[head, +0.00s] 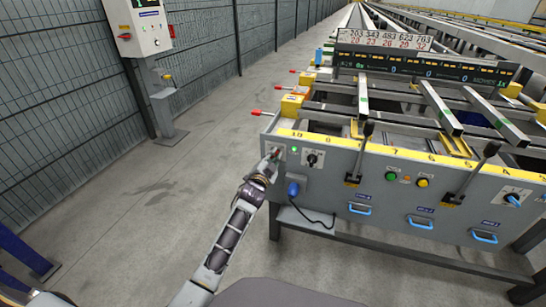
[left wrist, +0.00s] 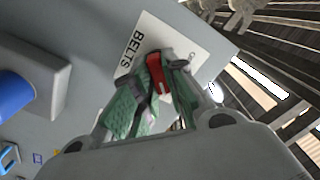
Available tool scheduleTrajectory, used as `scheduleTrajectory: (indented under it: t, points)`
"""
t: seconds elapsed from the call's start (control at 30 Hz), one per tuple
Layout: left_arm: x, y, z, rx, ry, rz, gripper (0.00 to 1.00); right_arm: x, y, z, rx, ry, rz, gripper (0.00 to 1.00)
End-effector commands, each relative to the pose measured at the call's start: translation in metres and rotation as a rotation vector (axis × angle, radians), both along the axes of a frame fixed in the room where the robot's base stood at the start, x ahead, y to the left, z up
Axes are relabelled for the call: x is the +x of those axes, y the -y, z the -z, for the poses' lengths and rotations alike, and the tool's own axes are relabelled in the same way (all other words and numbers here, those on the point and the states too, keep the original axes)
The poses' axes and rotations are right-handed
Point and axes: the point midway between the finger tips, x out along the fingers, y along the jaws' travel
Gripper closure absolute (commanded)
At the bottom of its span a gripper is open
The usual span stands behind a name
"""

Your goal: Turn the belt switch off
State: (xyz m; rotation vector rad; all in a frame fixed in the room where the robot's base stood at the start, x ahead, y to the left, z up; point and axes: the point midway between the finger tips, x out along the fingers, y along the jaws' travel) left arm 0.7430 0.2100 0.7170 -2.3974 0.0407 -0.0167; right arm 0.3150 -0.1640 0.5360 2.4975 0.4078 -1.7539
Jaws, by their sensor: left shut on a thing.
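The belt switch is a red handle (left wrist: 155,72) on a pale plate marked BELTS (left wrist: 128,52), seen in the left wrist view. My left gripper (left wrist: 160,88) is shut on this red handle, with its green-grey finger pads on either side. The pads hide part of the handle, and I cannot read its set position. In the head view my left gripper (head: 271,164) is at the left end of the table's grey front panel (head: 335,180). My right gripper is not in view.
Right of my gripper are a lit green lamp (head: 295,150), a black rotary switch (head: 312,158) and a blue plug (head: 293,189) with a cable. Black levers (head: 360,150) stand farther right.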

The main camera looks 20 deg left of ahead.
Motion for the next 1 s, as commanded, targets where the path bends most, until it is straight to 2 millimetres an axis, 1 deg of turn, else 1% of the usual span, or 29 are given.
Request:
scheduleTrajectory:
  t: [0.17,0.3,0.37,0.43,0.47,1.0]
  points:
    - [0.0,0.0,0.0,-0.051,-0.005,0.0,1.0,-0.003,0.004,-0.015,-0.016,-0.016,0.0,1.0]
    - [0.0,0.001,0.0,-0.104,-0.006,0.0,1.0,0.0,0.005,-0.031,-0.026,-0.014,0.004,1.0]
    - [0.0,0.0,0.0,-0.129,-0.008,0.0,1.0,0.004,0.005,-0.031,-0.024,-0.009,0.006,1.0]
    - [0.0,0.0,-0.001,-0.165,-0.009,0.0,1.0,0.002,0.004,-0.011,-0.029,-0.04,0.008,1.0]
    - [0.0,0.0,-0.001,-0.182,-0.01,0.0,1.0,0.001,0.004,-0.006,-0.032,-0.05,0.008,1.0]
    - [0.0,-0.001,-0.002,-0.553,-0.023,-0.001,1.0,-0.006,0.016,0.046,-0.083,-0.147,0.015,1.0]
